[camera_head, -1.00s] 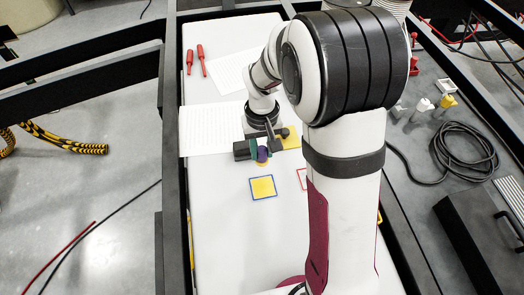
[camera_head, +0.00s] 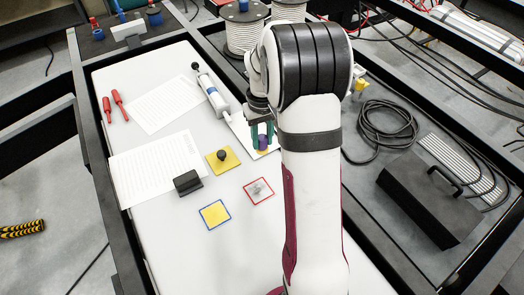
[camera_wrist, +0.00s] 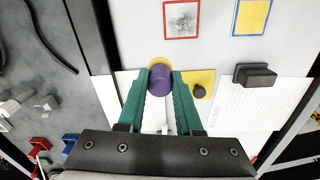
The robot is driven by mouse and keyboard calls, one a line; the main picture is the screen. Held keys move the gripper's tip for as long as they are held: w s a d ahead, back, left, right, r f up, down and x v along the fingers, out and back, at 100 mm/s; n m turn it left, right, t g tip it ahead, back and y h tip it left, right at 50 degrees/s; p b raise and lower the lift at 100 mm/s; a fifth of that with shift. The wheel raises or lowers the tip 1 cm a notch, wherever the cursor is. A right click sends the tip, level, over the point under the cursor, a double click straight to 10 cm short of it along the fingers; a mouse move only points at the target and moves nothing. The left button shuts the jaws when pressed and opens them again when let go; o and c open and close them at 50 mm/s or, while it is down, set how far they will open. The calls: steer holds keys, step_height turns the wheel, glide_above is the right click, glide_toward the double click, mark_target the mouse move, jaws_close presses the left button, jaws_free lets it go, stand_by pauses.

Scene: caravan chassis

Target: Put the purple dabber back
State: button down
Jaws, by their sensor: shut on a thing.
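The purple dabber (camera_head: 263,143) is a short purple cylinder held upright between the green fingers of my gripper (camera_head: 262,137). In the wrist view the dabber (camera_wrist: 159,79) sits between the fingertips (camera_wrist: 160,84), with a yellow-orange edge at its far side. My gripper is shut on it, to the right of a yellow pad with a black knob (camera_head: 222,156). A white sheet lies beneath or just behind it. I cannot tell whether the dabber touches the surface.
A red-bordered square with a grey smudge (camera_head: 258,191) and a blue-bordered yellow square (camera_head: 214,215) lie nearer. A black block (camera_head: 187,183) stands left. A white-and-blue tube (camera_head: 212,94) lies behind. Two red tools (camera_head: 115,104) lie far left. The near white surface is clear.

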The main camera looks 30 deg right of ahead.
steer(key=s+d+m, duration=0.1)
steer(key=s+d, duration=0.2)
steer(key=d, duration=0.8)
steer(key=w+a+f, duration=0.2)
steer(key=w, duration=0.1)
steer(key=w+a+f, duration=0.1)
steer(key=w+a, duration=0.1)
steer(key=w+a+f, duration=0.2)
steer(key=w, duration=0.1)
steer(key=shift+w+f, duration=0.3)
steer(key=shift+w, duration=0.05)
steer(key=shift+w+a+f, duration=0.1)
steer(key=shift+w+f, duration=0.05)
steer(key=shift+f, duration=0.95)
steer(key=shift+w+a+f, duration=0.1)
steer(key=shift+f, duration=0.95)
steer(key=shift+f, duration=0.1)
steer(key=c, duration=0.6)
jaws_free()
